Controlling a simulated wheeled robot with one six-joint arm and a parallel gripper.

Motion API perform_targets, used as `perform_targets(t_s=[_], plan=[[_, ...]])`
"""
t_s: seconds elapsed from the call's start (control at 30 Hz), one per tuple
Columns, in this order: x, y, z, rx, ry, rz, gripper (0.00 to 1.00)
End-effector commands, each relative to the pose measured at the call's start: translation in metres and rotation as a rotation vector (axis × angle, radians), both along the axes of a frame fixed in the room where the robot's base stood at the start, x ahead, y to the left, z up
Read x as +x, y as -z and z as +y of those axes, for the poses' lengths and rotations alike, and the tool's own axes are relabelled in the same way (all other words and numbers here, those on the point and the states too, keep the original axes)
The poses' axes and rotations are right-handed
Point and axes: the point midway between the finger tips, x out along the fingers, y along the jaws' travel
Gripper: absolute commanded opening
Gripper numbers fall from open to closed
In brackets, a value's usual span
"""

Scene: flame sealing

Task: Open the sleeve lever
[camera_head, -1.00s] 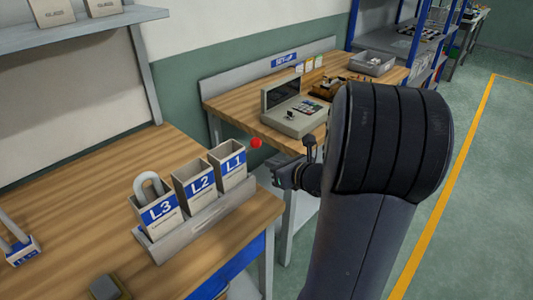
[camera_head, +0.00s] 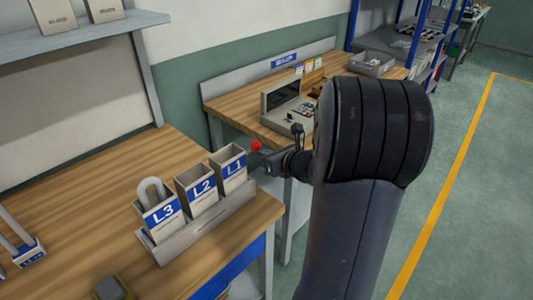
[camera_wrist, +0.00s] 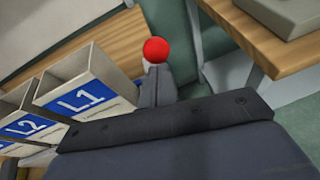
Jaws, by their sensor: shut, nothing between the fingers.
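A round red knob (camera_head: 256,146) shows just behind the L1 bin, at the gap between the two benches. In the wrist view the red knob (camera_wrist: 156,50) stands just beyond the fingertips, with a pale piece below it. What carries it is mostly hidden, and I cannot make out a lever arm or sleeve. My gripper (camera_head: 260,165) is shut and empty, just below and right of the knob in the head view. In the wrist view my gripper (camera_wrist: 154,78) appears close below the knob; I cannot tell whether they touch.
Bins L1 (camera_head: 236,169), L2 (camera_head: 203,190) and L3 (camera_head: 164,215) stand in a grey rack close left of my gripper. The wooden bench (camera_head: 90,190) lies left. The rear bench (camera_head: 235,105) carries a grey case (camera_head: 283,111). Open floor (camera_head: 470,220) lies right.

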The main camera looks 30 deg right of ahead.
Motion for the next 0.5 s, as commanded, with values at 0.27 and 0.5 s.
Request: perform_targets(t_s=[0.27, 0.5], plan=[[0.012, -0.023, 0.005, -0.039, -0.005, 0.103, 0.00], [0.027, -0.035, 0.011, -0.087, -0.005, 0.227, 0.00]])
